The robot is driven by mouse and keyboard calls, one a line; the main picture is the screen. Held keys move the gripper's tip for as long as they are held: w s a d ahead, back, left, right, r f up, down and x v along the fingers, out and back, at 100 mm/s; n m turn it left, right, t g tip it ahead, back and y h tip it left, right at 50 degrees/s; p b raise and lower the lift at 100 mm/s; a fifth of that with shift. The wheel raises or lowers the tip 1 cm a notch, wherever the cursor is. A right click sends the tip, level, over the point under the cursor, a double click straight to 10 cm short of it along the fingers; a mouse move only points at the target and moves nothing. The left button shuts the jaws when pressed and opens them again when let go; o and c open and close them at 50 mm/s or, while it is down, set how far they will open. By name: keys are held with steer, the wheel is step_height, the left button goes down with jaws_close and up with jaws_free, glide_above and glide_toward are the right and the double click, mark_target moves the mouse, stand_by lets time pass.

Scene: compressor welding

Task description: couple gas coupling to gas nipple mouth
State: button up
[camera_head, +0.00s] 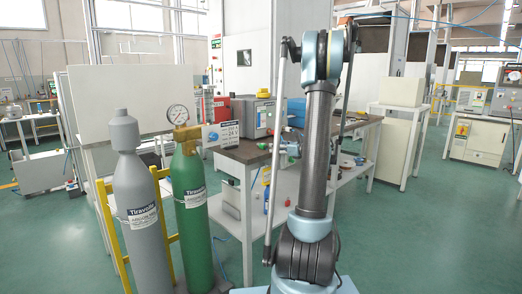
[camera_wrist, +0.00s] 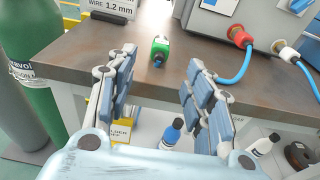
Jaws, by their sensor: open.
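In the wrist view a small green piece (camera_wrist: 160,47) with a pale top and a dark blue end lies near the front edge of the brown tabletop. It may be the gas coupling; I cannot tell for sure. My gripper (camera_wrist: 162,60) is open and empty, its two blue-grey fingers on either side of the line to this piece, apart from it. A grey machine (camera_wrist: 215,18) has a red fitting (camera_wrist: 240,37) with a blue hose and a whitish fitting (camera_wrist: 285,49). I cannot tell which part is the gas nipple mouth.
A green cylinder (camera_head: 192,215) with a gauge (camera_head: 178,115) and a grey cylinder (camera_head: 137,205) stand left of the bench (camera_head: 250,153). Bottles (camera_wrist: 172,132) stand on a lower shelf. The tabletop's front edge lies just beyond my fingers.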

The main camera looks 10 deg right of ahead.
mark_target(265, 144)
steer(key=shift+r+x, duration=0.1)
steer(key=shift+x, duration=2.2)
steer(key=shift+r+x, duration=0.15)
steer(key=shift+x, duration=2.2)
jaws_close()
